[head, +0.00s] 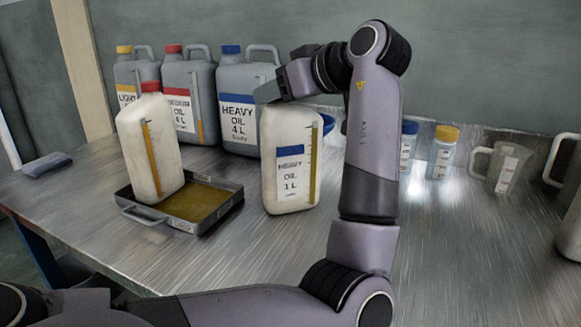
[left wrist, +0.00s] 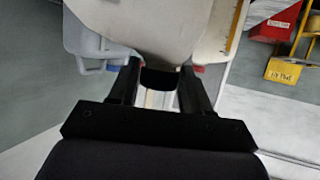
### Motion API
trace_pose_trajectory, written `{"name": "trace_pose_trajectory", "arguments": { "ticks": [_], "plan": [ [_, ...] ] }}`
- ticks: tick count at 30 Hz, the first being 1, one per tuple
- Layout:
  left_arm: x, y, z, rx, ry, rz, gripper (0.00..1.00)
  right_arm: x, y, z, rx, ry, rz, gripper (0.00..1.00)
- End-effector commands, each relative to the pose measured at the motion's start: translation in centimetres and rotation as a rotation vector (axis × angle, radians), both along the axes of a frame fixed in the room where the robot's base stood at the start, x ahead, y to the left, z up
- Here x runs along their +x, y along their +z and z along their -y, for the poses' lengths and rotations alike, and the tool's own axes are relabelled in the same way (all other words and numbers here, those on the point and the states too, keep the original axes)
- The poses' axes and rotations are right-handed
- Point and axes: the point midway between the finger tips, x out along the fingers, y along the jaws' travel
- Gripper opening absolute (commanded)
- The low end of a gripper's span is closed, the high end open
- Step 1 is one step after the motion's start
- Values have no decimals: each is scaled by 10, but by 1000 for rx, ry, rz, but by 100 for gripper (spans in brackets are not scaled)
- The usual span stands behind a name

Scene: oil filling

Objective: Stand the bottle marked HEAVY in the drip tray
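The white 1 L bottle marked HEAVY (head: 290,165) is at mid-table, close to upright, right of the drip tray. Whether its base touches the table is unclear. My left gripper (head: 272,90) is at its top and hides its cap. In the left wrist view, the fingers (left wrist: 160,85) straddle a dark piece at the top of the white bottle (left wrist: 150,25) and look closed on it. The dark, shallow drip tray (head: 225,208) holds yellowish oil. A second white bottle with a red cap (head: 150,145) stands in its left part. My right gripper is not in view.
Large grey jugs with yellow, red (head: 188,90) and blue (head: 238,105) caps stand behind. Small blue-capped and yellow-capped (head: 443,150) containers and a measuring jug (head: 500,165) stand at right. A dark flat object (head: 46,165) lies at far left.

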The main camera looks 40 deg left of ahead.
Motion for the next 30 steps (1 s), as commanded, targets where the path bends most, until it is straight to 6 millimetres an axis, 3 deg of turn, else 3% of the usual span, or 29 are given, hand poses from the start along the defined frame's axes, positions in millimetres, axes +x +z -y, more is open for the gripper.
{"name": "trace_pose_trajectory", "arguments": {
  "ticks": [1, 3, 17, 23, 30],
  "plan": [
    [0, 0, 0, 0, -1, -1, 14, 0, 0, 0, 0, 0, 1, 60],
    [0, 0, 0, 0, -1, -1, 0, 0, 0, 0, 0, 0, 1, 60],
    [0, 8, 0, 6, -1, 5, 0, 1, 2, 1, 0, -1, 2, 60],
    [0, 28, 0, 8, -1, 6, 0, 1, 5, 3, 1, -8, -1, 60],
    [-1, 69, 0, 9, 0, 7, 0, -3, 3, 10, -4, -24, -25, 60]
  ]
}}
